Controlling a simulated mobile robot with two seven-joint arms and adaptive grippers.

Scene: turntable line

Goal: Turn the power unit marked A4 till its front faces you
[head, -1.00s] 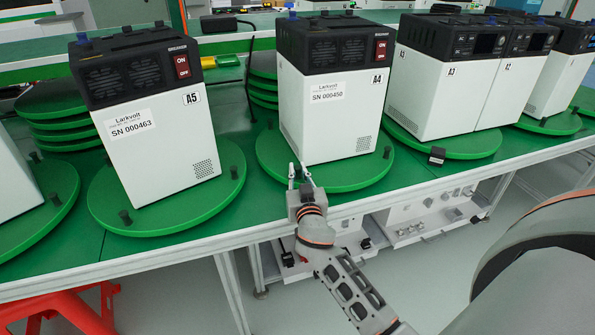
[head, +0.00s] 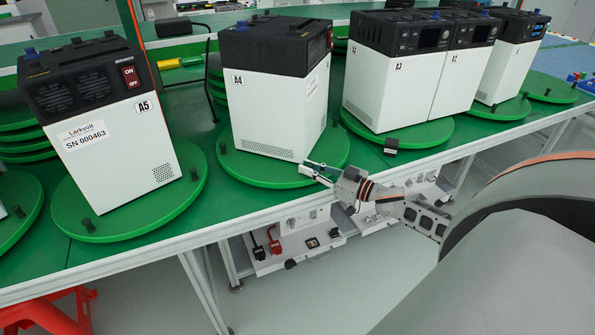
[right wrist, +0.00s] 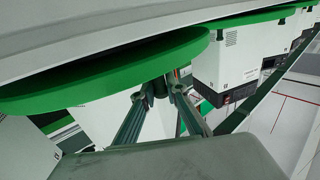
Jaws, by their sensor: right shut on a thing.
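The power unit A4 (head: 275,95), white with a black top, stands upright on a round green turntable (head: 245,172). A plain side with the A4 label and a low grille faces front-left. The side with the serial sticker and red switch faces right, seen at a slant. No display shows on its visible sides. My right gripper (head: 313,170) is shut at the turntable's near right rim, on what looks like a rim peg, mostly hidden by the fingers. In the right wrist view its fingertips (right wrist: 160,86) meet beside the green disc (right wrist: 110,72). My left gripper is out of view.
Unit A5 (head: 105,140) stands on its own turntable to the left. Units A3 (head: 385,85) and A2 (head: 462,75) stand to the right, displays showing. A shelf with parts (head: 290,240) is below.

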